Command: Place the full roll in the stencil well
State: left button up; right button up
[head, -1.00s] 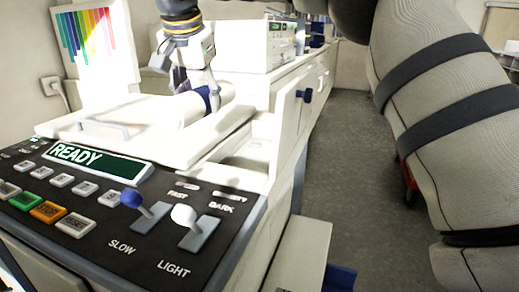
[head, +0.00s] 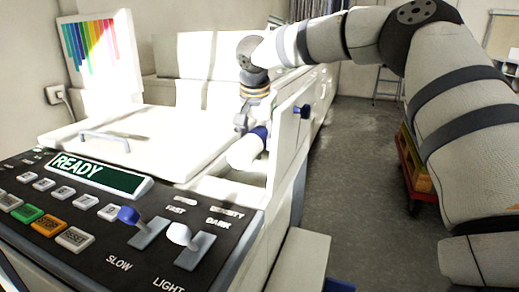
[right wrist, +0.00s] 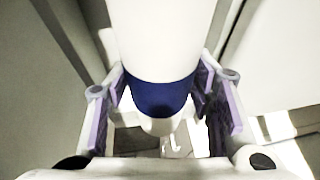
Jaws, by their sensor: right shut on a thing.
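The full roll (head: 243,153) is a white cylinder with a blue band. My right gripper (head: 250,127) is shut on it and holds it over the right side of the machine. In the right wrist view the roll (right wrist: 153,40) runs between the two purple-padded fingers (right wrist: 165,98), with its blue band near the fingertips. A pale recess (head: 212,188) lies in the machine top, right of the white lid, below the roll; it looks like the stencil well. I cannot tell if the roll touches its edge. My left gripper is not in view.
The white lid (head: 125,140) with its handle lies shut, left of the roll. The control panel (head: 120,225), reading READY, is in front.

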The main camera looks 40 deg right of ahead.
jog(key=shift+d+f, duration=0.15)
jog(key=shift+f, duration=0.75)
jog(key=shift+d+f, duration=0.1)
jog(key=shift+f, duration=0.8)
jog(key=shift+s, duration=0.1)
jog(key=shift+f, duration=0.6)
jog(key=o, duration=1.3)
jog(key=v, duration=1.3)
jog(key=shift+d+r+p, duration=0.1)
jog(key=shift+p, duration=0.25)
